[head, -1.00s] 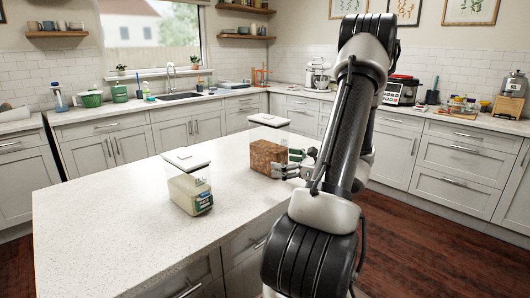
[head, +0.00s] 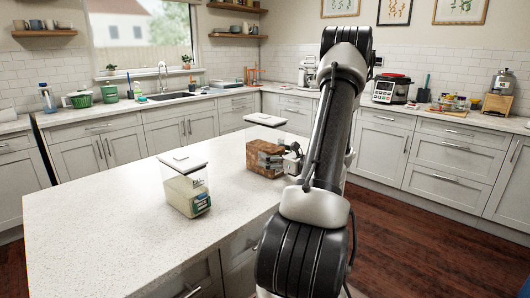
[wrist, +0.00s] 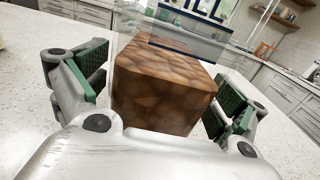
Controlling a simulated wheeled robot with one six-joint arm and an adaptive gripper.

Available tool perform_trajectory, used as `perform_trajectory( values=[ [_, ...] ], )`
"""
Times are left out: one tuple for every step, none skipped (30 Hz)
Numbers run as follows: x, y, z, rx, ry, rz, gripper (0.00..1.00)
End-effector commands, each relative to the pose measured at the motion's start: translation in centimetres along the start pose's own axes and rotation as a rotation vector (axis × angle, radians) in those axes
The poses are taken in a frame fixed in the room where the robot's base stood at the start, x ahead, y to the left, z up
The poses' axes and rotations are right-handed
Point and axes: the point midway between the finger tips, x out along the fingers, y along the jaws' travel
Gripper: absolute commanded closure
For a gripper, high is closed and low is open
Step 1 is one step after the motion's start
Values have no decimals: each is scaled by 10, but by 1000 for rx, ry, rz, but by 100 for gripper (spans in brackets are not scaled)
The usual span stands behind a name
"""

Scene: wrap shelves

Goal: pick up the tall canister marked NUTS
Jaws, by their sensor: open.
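A tall clear canister (head: 255,156) filled with brown nuts stands upright on the white island, with a flat lid on top. In the wrist view the same canister (wrist: 165,90) stands between my fingers, its brown contents large in the middle. Dark lettering shows at the top of that view, cut off, so I cannot read the word NUTS. My gripper (head: 280,160) is open, its fingers reaching along the canister's sides. In the wrist view my gripper (wrist: 160,92) has one green-padded finger on each side, with a visible gap at the right.
A second clear canister (head: 186,190) with pale contents and a green label stands nearer on the island (head: 110,225), to the left. The island's left part is clear. Counters with a sink (head: 176,96) and a cooker (head: 391,88) line the walls.

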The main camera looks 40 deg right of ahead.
Motion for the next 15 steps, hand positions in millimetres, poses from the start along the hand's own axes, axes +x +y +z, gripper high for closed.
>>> perform_trajectory(
  values=[
    [0,0,0,0,0,0,4],
    [0,0,0,0,0,0,4],
    [0,0,0,0,0,0,5],
    [0,0,0,0,0,0,11],
    [0,0,0,0,0,0,16],
    [0,0,0,0,0,0,24],
    [0,0,0,0,0,0,29],
    [0,0,0,0,0,0,35],
    [0,0,0,0,0,0,42],
    [0,0,0,0,0,0,47],
    [0,0,0,0,0,0,53],
    [0,0,0,0,0,0,60],
    [0,0,0,0,0,0,66],
    [0,0,0,0,0,0,71],
    [-1,0,0,0,0,0,78]
  ],
)
